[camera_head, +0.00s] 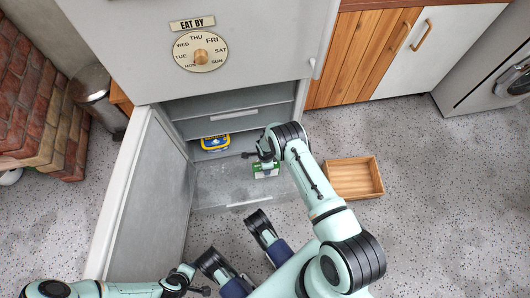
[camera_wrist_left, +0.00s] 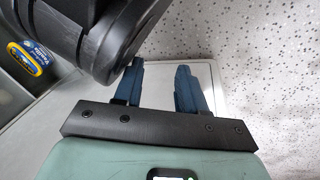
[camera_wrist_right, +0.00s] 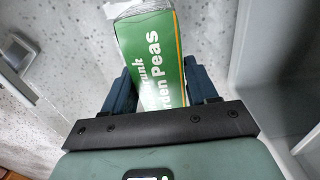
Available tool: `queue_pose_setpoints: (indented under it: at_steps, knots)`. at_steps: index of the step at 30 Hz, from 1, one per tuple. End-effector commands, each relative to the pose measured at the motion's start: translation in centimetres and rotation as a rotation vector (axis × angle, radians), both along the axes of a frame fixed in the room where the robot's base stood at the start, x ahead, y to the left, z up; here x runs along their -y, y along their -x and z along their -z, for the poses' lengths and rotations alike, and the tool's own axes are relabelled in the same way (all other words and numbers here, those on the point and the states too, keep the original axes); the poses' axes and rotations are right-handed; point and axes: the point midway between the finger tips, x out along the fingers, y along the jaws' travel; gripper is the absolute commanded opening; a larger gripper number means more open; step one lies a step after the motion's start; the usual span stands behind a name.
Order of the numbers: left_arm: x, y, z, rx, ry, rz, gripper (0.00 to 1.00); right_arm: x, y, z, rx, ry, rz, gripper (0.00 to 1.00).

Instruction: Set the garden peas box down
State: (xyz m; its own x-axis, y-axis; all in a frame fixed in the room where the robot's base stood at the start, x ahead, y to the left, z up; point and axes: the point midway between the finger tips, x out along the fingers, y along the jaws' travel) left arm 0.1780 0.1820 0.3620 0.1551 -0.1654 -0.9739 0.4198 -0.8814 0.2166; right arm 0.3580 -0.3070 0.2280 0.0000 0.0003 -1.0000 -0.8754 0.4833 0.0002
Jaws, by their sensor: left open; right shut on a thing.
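The garden peas box (camera_head: 265,170) is green and white. My right gripper (camera_head: 264,160) is shut on it, inside the open fridge (camera_head: 215,185) near its front edge. In the right wrist view the box (camera_wrist_right: 160,55) stands out between the two blue fingers, its lettering visible and part of it out of frame. I cannot tell whether its underside touches the surface below. My left gripper (camera_wrist_left: 158,75) is open and empty, low at the bottom left of the head view, away from the box.
A yellow and blue tub (camera_head: 215,143) sits deeper in the fridge. The open fridge door (camera_head: 140,205) is at the left. An empty wooden crate (camera_head: 353,178) lies on the speckled floor at the right. Brick stands (camera_head: 35,110) and a bin (camera_head: 95,95) are at the far left.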

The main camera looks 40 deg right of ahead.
Motion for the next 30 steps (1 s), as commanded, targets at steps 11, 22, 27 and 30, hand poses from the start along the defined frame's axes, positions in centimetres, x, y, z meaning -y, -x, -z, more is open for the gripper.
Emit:
queue_pose_setpoints:
  at_steps: [11, 22, 27, 30]
  knots:
    - [-0.5, 3.4, 2.7, -0.115, 0.006, -0.009, 0.4, 0.0, 0.0, 4.3, 0.001, 0.0, 0.0, 0.1]
    - [-0.5, 3.7, 2.8, -0.123, 0.007, -0.01, 0.4, 0.0, -0.1, 4.4, 0.001, 0.0, 0.0, 0.1]
    - [-0.6, 4.1, 3.1, -0.136, 0.008, -0.011, 0.4, 0.0, 0.0, 4.5, 0.0, 0.0, 0.001, 0.64]
    - [-0.6, 4.0, 3.0, -0.135, 0.007, -0.011, 0.4, 0.0, 0.0, 4.5, 0.0, 0.0, 0.0, 0.83]
